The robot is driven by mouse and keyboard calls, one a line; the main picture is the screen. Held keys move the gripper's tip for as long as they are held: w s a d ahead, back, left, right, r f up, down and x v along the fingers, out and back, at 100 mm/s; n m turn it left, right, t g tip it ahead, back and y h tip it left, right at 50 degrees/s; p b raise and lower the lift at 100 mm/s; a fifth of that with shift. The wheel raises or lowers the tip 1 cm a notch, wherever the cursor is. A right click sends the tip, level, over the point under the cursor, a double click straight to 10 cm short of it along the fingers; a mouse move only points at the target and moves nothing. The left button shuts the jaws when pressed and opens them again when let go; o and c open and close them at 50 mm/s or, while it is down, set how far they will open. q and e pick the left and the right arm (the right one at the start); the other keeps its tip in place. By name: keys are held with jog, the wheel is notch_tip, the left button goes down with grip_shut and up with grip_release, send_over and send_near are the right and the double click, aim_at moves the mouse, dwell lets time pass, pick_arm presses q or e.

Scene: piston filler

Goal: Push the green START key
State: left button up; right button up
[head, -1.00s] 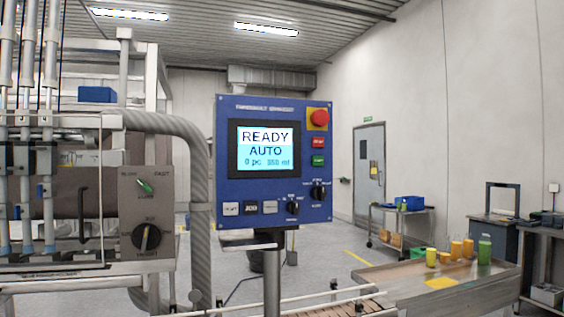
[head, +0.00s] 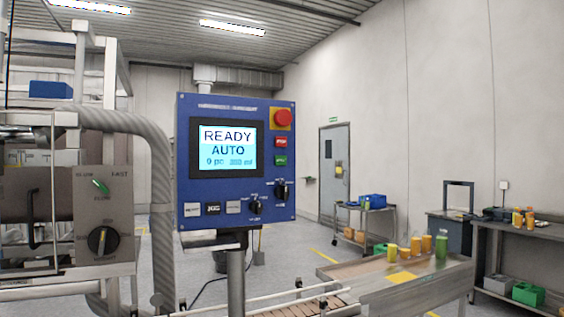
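The panel's screen (head: 227,148) reads READY, AUTO and a count of 0 pc. Nothing covers the green key. Neither of my grippers shows in the head view.
Black rotary knobs (head: 281,190) and a row of small keys (head: 213,209) lie along the panel's lower part. A thick grey pipe (head: 160,200) and the filler's knob box (head: 104,215) stand left. A table with bottles (head: 415,292) is at lower right.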

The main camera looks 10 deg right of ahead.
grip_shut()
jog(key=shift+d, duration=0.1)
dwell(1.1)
